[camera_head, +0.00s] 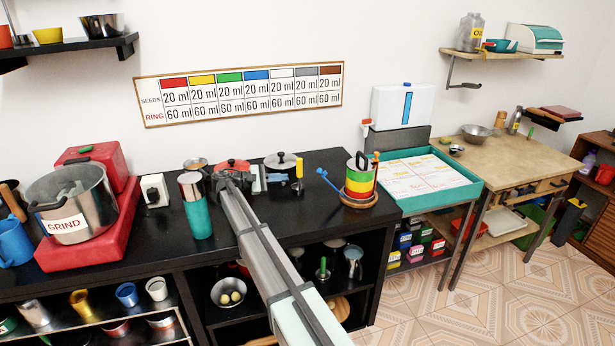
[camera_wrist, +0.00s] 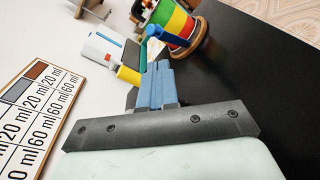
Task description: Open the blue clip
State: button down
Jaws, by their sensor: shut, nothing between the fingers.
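The blue clip (camera_head: 328,180) is a slim bar with a rounded end. It slants up and out from the left side of a red, yellow and green striped pot (camera_head: 361,182). In the wrist view the blue clip (camera_wrist: 167,36) lies ahead of my fingers, against the striped pot (camera_wrist: 178,20). My gripper (camera_head: 283,184) is over the black counter, to the left of the clip and apart from it. In the wrist view my gripper (camera_wrist: 161,64) shows its blue fingers closed together with nothing between them.
A yellow upright handle (camera_head: 299,170) stands between my gripper and the clip. A lidded pot (camera_head: 281,160) is behind my gripper. A teal flask (camera_head: 196,208) stands to its left. The black counter (camera_head: 318,222) is bare in front of the clip.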

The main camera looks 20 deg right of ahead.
jog(key=d+n, duration=0.8)
jog(key=d, duration=0.2)
jog(key=shift+s+f, duration=0.15)
jog(key=shift+f, duration=0.1)
dwell(0.4)
